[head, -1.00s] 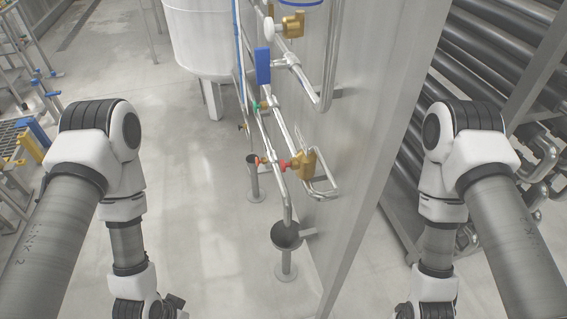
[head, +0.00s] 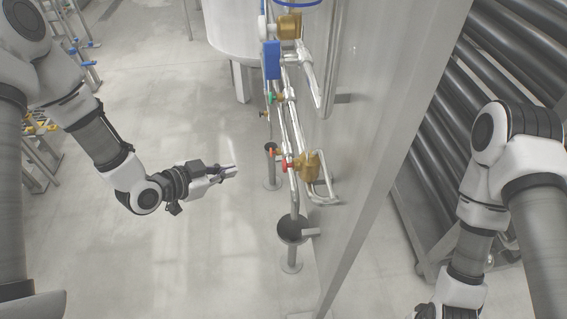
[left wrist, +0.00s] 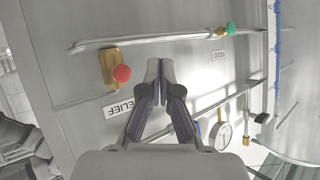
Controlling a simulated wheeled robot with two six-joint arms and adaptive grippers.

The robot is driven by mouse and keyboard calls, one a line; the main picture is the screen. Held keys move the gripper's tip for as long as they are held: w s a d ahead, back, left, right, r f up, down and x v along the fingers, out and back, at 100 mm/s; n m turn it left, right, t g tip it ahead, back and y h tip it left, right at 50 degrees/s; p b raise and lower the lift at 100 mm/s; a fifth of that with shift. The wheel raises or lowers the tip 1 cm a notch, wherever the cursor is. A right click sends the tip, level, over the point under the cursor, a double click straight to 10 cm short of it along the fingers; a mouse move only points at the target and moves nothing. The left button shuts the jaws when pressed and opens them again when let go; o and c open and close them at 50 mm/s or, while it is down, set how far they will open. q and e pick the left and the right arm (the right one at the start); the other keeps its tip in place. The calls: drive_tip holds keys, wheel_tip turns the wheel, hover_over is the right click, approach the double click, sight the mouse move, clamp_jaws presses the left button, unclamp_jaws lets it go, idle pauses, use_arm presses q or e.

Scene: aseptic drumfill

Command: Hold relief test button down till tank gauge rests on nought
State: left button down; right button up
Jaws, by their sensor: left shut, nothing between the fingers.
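The red relief button (left wrist: 122,73) sits on a brass valve body (left wrist: 110,62) in the left wrist view, beside a RELIEF label (left wrist: 121,106). In the head view a red button (head: 285,166) shows on the brass body (head: 309,166). A round white gauge (left wrist: 219,136) is at lower right in the wrist view; its needle is too small to read. My left gripper (head: 233,170) is shut and empty, left of the valve and apart from it. In the wrist view its closed fingertips (left wrist: 159,66) are right of the button. My right gripper is out of view.
A green button (left wrist: 231,28) with a FEED label (left wrist: 218,55) is at upper right in the wrist view. Steel pipes (head: 291,135) run along the wall panel (head: 380,110). A funnel drain (head: 291,229) stands below.

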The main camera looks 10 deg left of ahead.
sight(288, 165)
use_arm(q)
drive_tip(key=w+d+b, duration=0.1)
drive_tip(key=w+d, duration=0.1)
drive_tip(key=d, duration=0.6)
drive_tip(key=shift+w+d+b, duration=0.3)
drive_tip(key=shift+d, duration=0.05)
drive_tip(key=shift+d+f, duration=0.1)
idle(1.2)
drive_tip(key=shift+w+d, duration=0.1)
drive_tip(key=shift+d, duration=0.25)
drive_tip(key=shift+w+d, duration=0.2)
drive_tip(key=shift+d, duration=0.25)
idle(0.7)
idle(3.1)
drive_tip(key=shift+s+a, duration=0.3)
drive_tip(key=shift+a, duration=0.65)
